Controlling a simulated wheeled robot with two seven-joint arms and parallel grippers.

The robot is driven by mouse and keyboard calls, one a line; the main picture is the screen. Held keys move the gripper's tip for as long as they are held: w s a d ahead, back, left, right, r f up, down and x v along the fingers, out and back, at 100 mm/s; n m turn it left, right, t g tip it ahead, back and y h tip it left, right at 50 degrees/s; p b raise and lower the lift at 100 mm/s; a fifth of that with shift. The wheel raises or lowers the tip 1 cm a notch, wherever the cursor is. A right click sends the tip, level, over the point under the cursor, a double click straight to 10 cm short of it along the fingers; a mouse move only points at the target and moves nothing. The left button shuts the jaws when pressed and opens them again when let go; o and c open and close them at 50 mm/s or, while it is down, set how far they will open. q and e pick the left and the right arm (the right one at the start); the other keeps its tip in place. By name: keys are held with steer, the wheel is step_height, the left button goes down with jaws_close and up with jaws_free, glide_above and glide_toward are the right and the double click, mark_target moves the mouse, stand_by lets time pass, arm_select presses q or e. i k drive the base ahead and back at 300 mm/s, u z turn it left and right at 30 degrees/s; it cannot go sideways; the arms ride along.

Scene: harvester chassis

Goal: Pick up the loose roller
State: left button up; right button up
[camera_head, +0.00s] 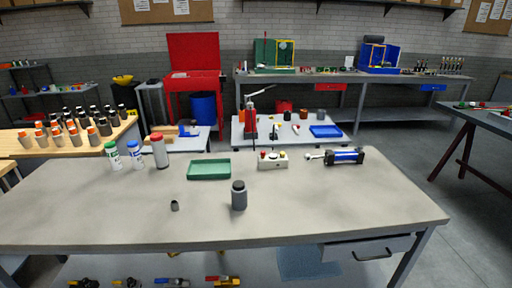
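Two loose upright cylinders stand on the near grey workbench (110,215), and I cannot tell for certain which is the loose roller. One is a small dark grey cylinder (175,206) near the front edge, left of centre. The other is a larger dark grey cylinder (239,196) with a narrower dark top, to its right. They stand apart, with bare bench around both. Neither of my grippers is in view.
Behind them on the bench are a green tray (209,169), a white button box (273,160), a blue-and-black cylinder unit (345,157) and several bottles (160,153) at the left. The bench's front and right are clear. Valves (222,281) lie below.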

mark_target(239, 199)
steer(key=z, duration=0.55)
steer(key=k, duration=1.3)
steer(key=z, duration=0.9)
steer(key=i, duration=1.45)
steer(key=u, duration=0.8)
